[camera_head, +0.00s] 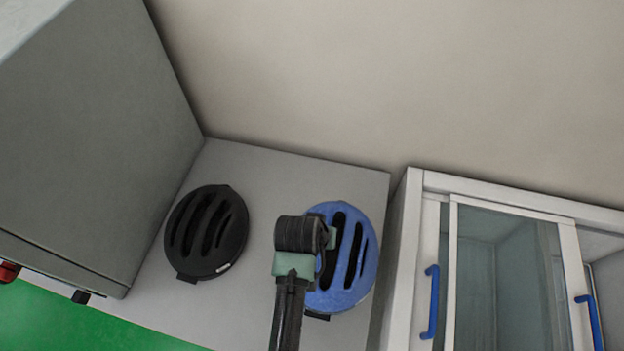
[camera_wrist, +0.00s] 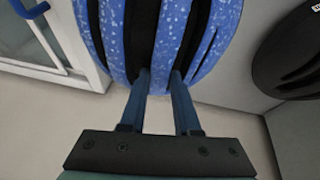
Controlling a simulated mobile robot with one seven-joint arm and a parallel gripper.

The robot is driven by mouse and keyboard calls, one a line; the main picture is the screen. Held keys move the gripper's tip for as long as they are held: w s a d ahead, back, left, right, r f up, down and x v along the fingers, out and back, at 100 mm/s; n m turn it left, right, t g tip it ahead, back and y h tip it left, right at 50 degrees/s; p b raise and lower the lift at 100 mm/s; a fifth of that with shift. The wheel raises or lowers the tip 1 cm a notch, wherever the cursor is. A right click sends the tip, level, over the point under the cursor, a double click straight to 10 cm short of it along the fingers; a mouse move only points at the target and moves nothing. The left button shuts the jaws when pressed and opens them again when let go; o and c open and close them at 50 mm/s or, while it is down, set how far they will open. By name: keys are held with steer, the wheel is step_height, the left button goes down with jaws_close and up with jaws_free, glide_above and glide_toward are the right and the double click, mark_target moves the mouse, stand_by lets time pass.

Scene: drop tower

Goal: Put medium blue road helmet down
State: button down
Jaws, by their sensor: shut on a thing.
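The blue road helmet (camera_head: 354,262) is at the right part of the grey surface in the head view, with long dark vents. My gripper (camera_head: 328,240) is over its left side and hides part of it. In the wrist view the speckled blue helmet (camera_wrist: 208,45) fills the top middle, and the two fingers of my gripper (camera_wrist: 160,75) reach into its vents, shut on a rib between them. Whether the helmet touches the surface cannot be told.
A black helmet (camera_head: 207,232) lies on the grey surface (camera_head: 285,165) to the left. A grey box-like cabinet (camera_head: 95,130) stands at far left. A glass-door cabinet (camera_head: 500,270) with blue handles stands at right. A wall rises behind. Bare surface shows between the helmets.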

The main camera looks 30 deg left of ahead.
step_height(320, 180, down, 7)
steer(key=shift+f+p, duration=0.2)
steer(key=shift+p, duration=0.1)
steer(key=c, duration=0.6)
jaws_free()
